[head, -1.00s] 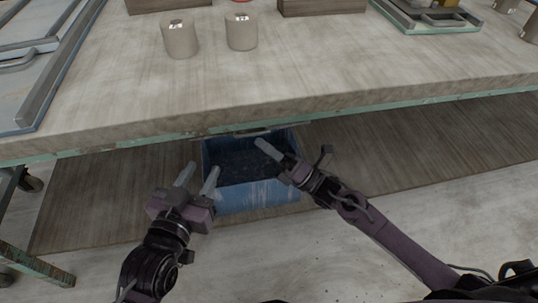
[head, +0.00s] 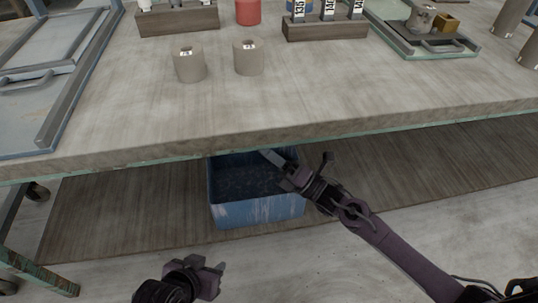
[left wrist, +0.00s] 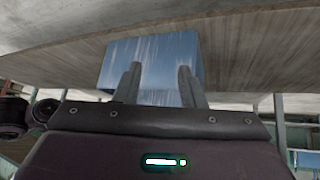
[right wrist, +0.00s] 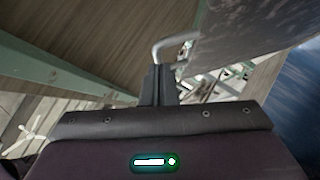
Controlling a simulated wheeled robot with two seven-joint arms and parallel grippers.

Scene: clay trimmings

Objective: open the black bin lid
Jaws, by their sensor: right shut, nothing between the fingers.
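The blue bin (head: 258,208) stands on the low shelf under the table, its top uncovered and its dark inside showing. In the right wrist view a dark grey panel (right wrist: 250,30), apparently the raised lid, carries a bent metal handle (right wrist: 172,42). In the head view the tabletop hides the lid. My right gripper (head: 268,156) is shut and empty over the bin's back; its fingertips (right wrist: 158,72) are close to the handle, contact unclear. My left gripper (head: 215,272) is low in front of the bin, open and empty in the left wrist view (left wrist: 158,80), facing the bin (left wrist: 155,58).
The table (head: 290,105) overhangs the bin closely. On it stand two grey cylinders (head: 188,65) (head: 249,60), a red can (head: 248,12), wooden racks (head: 178,21) and a tray (head: 385,30). The shelf (head: 430,165) is clear right of the bin.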

